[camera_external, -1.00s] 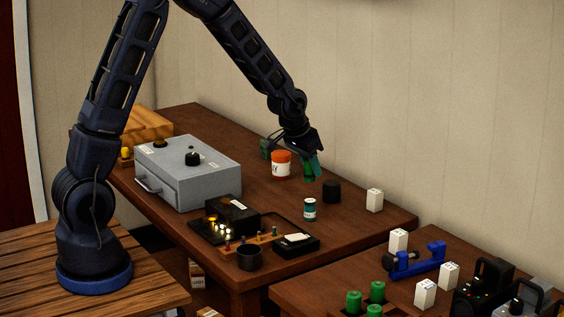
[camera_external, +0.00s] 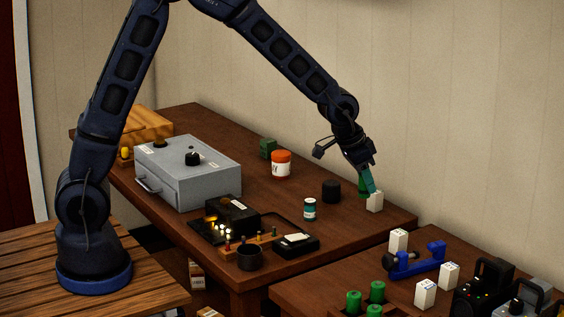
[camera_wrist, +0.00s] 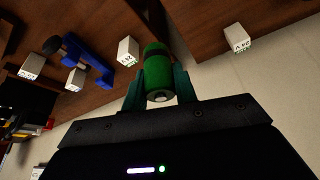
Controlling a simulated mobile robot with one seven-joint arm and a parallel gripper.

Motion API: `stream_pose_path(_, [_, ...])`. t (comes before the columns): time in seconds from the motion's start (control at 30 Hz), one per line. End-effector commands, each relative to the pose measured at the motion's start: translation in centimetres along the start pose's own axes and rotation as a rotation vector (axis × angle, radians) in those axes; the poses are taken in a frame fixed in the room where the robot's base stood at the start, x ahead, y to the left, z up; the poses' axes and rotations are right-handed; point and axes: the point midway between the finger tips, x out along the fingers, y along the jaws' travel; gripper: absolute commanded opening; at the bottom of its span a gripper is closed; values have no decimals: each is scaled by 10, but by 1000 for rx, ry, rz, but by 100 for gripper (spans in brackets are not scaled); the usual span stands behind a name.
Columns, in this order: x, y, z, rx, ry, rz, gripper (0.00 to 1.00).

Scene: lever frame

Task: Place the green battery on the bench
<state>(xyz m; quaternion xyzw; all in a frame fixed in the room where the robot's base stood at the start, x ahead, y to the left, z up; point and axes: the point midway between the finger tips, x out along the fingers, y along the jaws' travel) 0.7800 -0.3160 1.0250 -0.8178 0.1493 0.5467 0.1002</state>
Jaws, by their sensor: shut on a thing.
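My gripper (camera_external: 368,181) is shut on the green battery (camera_wrist: 157,70), with teal fingers on both sides of it in the wrist view. In the external view the battery (camera_external: 362,188) shows partly behind a finger, over the right end of the dark wooden bench (camera_external: 330,230). A white block (camera_external: 374,203) stands right by the fingertips; I cannot tell whether they touch it. Several other green cylinders (camera_external: 377,290) stand at the front of a second wooden bench (camera_external: 320,290), at lower right.
A black cylinder (camera_external: 331,190), a teal-labelled bottle (camera_external: 310,208) and an orange-lidded jar (camera_external: 281,164) stand left of my gripper. A grey box (camera_external: 190,172) is further left. The second bench holds a blue clamp (camera_external: 418,259) and white blocks (camera_external: 425,293).

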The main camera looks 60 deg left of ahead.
Motion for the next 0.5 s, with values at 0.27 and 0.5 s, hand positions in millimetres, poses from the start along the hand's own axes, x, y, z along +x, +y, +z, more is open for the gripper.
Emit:
stream_pose_path(0.27, [2, 115, -6, 156, 0, 65, 0])
stream_pose_path(0.5, [-1, 210, 3, 284, 1, 118, 0])
